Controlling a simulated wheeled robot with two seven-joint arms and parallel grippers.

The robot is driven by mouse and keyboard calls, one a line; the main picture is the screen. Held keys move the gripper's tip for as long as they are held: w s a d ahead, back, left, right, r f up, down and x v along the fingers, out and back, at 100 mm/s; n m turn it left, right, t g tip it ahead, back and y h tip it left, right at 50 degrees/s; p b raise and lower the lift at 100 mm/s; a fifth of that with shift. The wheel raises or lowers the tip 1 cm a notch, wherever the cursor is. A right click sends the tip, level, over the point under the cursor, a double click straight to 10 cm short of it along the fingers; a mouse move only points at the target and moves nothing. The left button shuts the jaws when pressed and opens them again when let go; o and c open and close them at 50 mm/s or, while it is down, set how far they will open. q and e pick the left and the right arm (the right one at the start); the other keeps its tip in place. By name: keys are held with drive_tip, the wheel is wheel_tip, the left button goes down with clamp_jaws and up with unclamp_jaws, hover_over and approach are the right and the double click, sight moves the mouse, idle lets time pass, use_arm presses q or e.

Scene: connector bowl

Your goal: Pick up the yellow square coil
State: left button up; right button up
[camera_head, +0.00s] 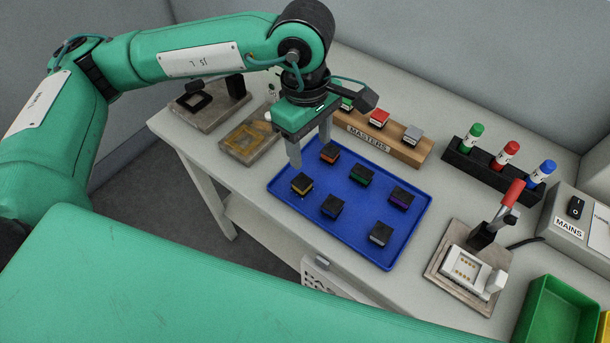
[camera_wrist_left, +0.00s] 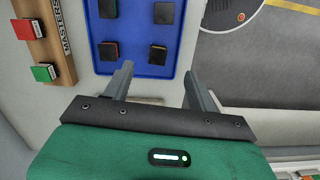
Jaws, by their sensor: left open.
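The yellow square coil appears to be the small black-topped block with a yellow band (camera_head: 301,184) at the left corner of the blue tray (camera_head: 345,243). It also shows in the left wrist view (camera_wrist_left: 157,54), just beyond my fingertips. My left gripper (camera_head: 309,150) points down above the tray's left end, open and empty, with its fingers apart from the blocks. The fingers also show in the left wrist view (camera_wrist_left: 158,73). My right gripper is not in view.
Other black-topped blocks stand close by: orange-banded (camera_head: 329,152), green-banded (camera_head: 362,177) and several more. Behind the tray is the wooden MASTERS rack (camera_head: 400,148). A plate with a yellowish frame (camera_head: 250,138) lies left. A lever fixture (camera_head: 470,270) stands right.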

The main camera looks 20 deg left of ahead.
use_arm(q)
drive_tip(key=a, duration=0.1)
drive_tip(key=p, duration=0.1)
hover_over(300, 180)
drive_tip(key=shift+y, duration=0.4)
drive_tip(key=f, duration=0.8)
drive_tip(key=shift+w+d, duration=0.15)
drive_tip(key=shift+d, duration=0.15)
drive_tip(key=f, duration=0.1)
drive_tip(key=f+p, duration=0.1)
drive_tip(key=f, duration=0.1)
drive_tip(key=f+p, duration=0.1)
drive_tip(key=shift+a+f, duration=0.3)
drive_tip(key=shift+f, duration=0.4)
drive_tip(key=c, duration=1.1)
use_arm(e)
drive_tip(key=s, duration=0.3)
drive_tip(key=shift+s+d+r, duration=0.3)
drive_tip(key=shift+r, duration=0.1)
use_arm(q)
drive_tip(key=shift+r, duration=0.1)
